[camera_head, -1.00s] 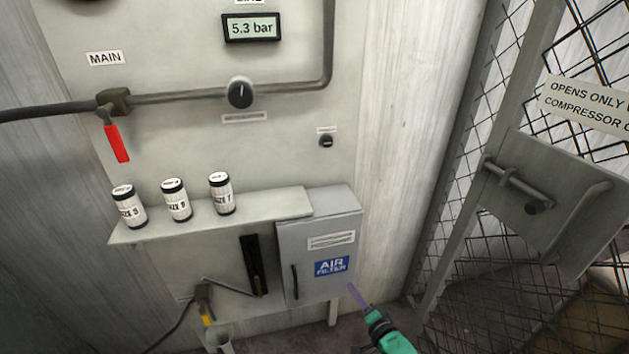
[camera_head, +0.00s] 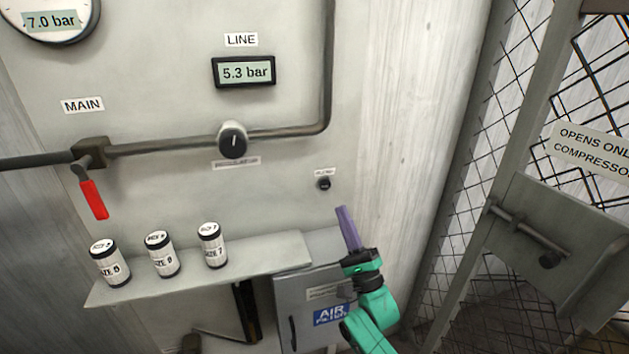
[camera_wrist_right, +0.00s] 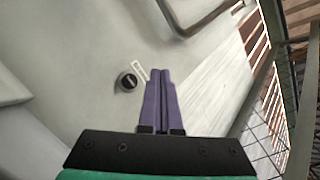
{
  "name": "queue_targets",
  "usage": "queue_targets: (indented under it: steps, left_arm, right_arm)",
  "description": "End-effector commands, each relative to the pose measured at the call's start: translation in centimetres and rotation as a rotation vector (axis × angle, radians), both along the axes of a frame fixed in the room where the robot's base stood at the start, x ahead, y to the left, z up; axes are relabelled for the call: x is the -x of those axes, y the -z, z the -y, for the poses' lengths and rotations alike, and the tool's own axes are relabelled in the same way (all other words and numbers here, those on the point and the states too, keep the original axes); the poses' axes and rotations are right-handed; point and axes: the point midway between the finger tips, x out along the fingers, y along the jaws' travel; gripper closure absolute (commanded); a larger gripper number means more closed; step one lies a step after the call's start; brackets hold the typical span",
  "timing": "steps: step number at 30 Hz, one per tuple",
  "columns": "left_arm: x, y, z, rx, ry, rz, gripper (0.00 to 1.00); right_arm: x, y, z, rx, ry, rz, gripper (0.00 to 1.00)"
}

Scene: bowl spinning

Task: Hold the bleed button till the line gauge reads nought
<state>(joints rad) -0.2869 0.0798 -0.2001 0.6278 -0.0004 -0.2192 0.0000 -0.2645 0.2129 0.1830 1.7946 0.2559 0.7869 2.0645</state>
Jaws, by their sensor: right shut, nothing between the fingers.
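The bleed button (camera_head: 324,184) is a small dark knob on the grey panel, under a small label too small to read. It also shows in the right wrist view (camera_wrist_right: 128,82), left of the fingertips. The line gauge (camera_head: 245,72) is a dark-framed display under the LINE label and reads 5.3 bar. My right gripper (camera_head: 342,210) has purple fingers, shut and empty, below and right of the button and apart from it. In the right wrist view its fingers (camera_wrist_right: 161,74) lie together. My left gripper is not in view.
A red MAIN lever (camera_head: 94,200) hangs from the pipe, with a black regulator knob (camera_head: 233,140) farther along. Several size-marked cans stand on a shelf (camera_head: 200,268), beside the AIR FILTER box (camera_head: 312,290). A mesh gate (camera_head: 480,200) stands at the right.

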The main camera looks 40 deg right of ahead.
Motion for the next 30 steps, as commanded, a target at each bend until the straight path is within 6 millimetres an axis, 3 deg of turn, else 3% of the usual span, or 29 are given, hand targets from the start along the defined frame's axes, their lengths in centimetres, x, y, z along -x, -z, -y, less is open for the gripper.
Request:
queue_targets:
  steps: [11,30]
  left_arm:
    - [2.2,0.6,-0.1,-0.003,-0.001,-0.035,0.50]
    - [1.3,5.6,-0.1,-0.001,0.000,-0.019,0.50]
  right_arm:
    - [-0.5,0.2,0.1,0.001,0.000,0.000,1.00]
    - [-8.0,0.4,2.8,0.002,0.000,-0.001,1.00]
